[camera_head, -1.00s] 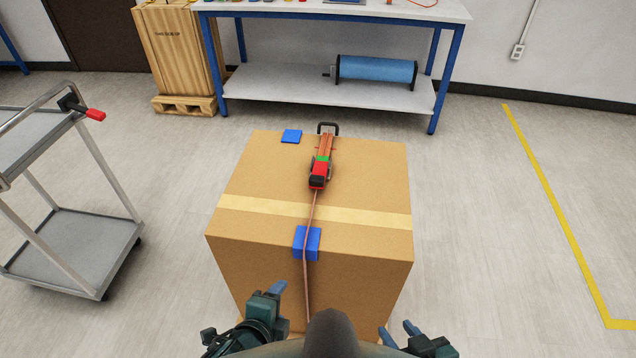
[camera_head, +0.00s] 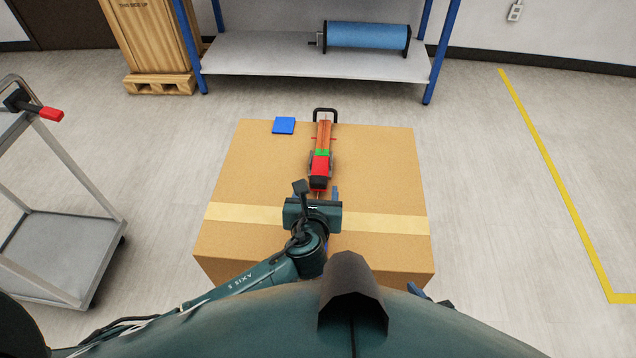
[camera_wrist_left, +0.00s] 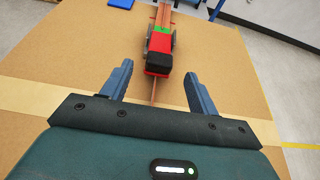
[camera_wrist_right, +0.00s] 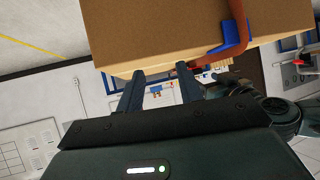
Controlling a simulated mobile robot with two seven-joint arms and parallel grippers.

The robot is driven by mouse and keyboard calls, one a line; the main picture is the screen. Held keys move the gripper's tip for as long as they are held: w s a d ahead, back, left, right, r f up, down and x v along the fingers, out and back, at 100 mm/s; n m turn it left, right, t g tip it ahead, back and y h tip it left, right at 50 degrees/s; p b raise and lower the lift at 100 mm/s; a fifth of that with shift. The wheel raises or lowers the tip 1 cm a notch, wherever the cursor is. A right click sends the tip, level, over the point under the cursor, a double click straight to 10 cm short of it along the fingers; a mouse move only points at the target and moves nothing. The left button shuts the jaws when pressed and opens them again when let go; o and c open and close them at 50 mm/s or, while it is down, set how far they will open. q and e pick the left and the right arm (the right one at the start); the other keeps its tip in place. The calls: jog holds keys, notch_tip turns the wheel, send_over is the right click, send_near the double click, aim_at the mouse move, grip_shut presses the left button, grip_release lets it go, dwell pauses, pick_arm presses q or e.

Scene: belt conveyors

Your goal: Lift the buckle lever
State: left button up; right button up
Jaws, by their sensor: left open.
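The buckle (camera_head: 320,166) lies on top of the cardboard box (camera_head: 375,165), along an orange strap. Its lever end is red with a black tip, and a green band lies behind it. In the left wrist view the buckle (camera_wrist_left: 160,48) is just ahead, its black tip close to the fingertips. My left gripper (camera_head: 318,190) is over the box top in front of the buckle; its fingers (camera_wrist_left: 158,72) are open, with the thin strap running between them. My right gripper (camera_wrist_right: 160,72) is open and empty beside the box, mostly hidden in the head view.
A blue edge protector (camera_wrist_right: 236,36) holds the strap at the box edge; a blue pad (camera_head: 284,125) lies at the far left of the top. A cart (camera_head: 60,245) stands left, a workbench (camera_head: 270,55) and wooden crate (camera_head: 145,40) behind. Floor on the right is clear.

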aim_at(318, 181)
pick_arm(q)
jog(key=x, duration=0.5)
jog(key=shift+b, duration=0.3)
grip_shut()
dwell(0.4)
